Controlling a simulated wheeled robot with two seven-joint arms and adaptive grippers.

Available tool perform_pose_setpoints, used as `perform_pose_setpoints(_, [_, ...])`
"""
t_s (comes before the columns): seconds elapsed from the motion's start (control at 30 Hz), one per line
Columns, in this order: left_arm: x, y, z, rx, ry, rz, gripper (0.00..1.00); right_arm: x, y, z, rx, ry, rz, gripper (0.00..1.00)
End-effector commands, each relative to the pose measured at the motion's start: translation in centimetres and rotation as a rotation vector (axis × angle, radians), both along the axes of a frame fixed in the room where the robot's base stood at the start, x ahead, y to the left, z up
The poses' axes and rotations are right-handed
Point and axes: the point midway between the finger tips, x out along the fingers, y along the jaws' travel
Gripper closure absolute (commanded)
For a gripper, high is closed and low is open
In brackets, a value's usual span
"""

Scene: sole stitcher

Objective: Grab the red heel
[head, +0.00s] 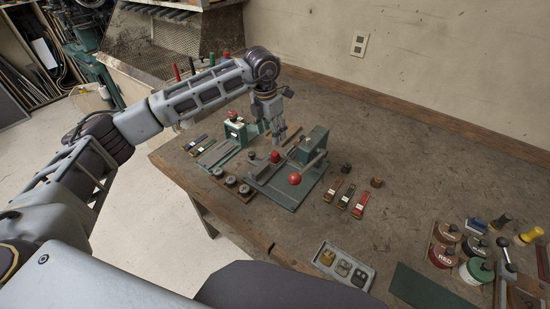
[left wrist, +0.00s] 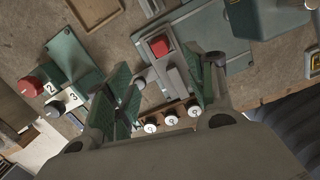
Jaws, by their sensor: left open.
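The red heel (head: 276,157) appears as a small red block on the green-based stitching fixture, just below my left gripper (head: 277,137) in the head view. In the left wrist view the red heel (left wrist: 161,46) sits on a grey part of the fixture, ahead of the open fingers of my left gripper (left wrist: 163,88). The fingers are spread with nothing held between them. They look apart from the heel; the exact height gap is hard to tell. My right gripper is not in view.
A red ball-ended lever (head: 294,178) and a green block (head: 314,145) stand close by on the fixture. A rack of round white-topped pieces (head: 231,182) lies in front.

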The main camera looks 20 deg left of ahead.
Motion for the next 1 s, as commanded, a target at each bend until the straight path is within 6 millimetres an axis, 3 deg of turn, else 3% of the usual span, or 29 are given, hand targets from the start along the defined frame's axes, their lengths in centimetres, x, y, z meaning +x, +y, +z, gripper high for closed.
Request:
perform_pose_setpoints(0.4, [0.5,-0.3,-5.1,-0.001,0.001,0.001,0.45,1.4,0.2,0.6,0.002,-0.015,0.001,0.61])
perform_pose_setpoints(0.7, [0.6,-0.4,-5.8,-0.002,-0.001,0.000,0.45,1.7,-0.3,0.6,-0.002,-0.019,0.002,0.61])
perform_pose_setpoints(1.0, [0.7,-0.4,-6.3,-0.002,0.001,0.001,0.45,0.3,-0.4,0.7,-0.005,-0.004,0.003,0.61])
